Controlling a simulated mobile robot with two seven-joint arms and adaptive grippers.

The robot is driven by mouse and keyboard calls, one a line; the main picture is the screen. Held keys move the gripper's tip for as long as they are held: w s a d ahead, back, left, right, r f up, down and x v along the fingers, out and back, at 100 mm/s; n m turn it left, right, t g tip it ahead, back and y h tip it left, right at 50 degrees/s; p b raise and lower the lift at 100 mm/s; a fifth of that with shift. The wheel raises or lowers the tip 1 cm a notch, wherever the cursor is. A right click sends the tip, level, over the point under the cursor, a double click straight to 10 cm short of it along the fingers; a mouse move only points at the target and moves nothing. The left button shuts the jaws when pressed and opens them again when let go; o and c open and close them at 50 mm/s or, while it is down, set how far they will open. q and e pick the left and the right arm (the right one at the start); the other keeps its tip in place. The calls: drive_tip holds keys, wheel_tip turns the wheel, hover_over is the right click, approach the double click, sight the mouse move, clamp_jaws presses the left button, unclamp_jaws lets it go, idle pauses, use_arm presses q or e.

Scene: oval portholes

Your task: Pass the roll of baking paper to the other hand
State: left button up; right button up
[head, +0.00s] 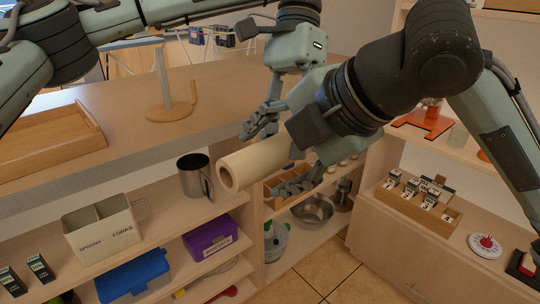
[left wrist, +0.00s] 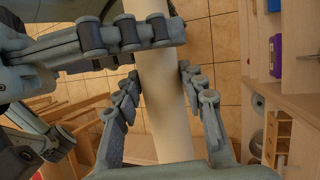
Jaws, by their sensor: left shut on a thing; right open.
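The roll of baking paper (head: 258,161), a pale cream tube, is held in the air in front of the shelves, its open end towards the lower left. My left gripper (head: 262,120) reaches down to it from above and is shut on it. In the left wrist view the roll (left wrist: 172,115) runs upright between my left gripper's fingers (left wrist: 160,78). My right gripper (head: 305,182) is open at the roll's right part. One of its fingers crosses in front of the roll in the left wrist view (left wrist: 135,35); whether it touches is unclear. The roll's far end is hidden.
A metal mug (head: 194,176) stands on the shelf just left of the roll. A cutlery holder (head: 103,228) is further left, a wooden tray (head: 45,142) on the counter. A metal bowl (head: 312,209) sits below. Tiled floor is clear.

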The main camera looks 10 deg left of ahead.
drive_tip(key=c, duration=1.2)
use_arm(q)
drive_tip(key=o, duration=1.3)
use_arm(e)
drive_tip(key=shift+c, duration=0.8)
use_arm(q)
drive_tip(key=shift+r, duration=0.1)
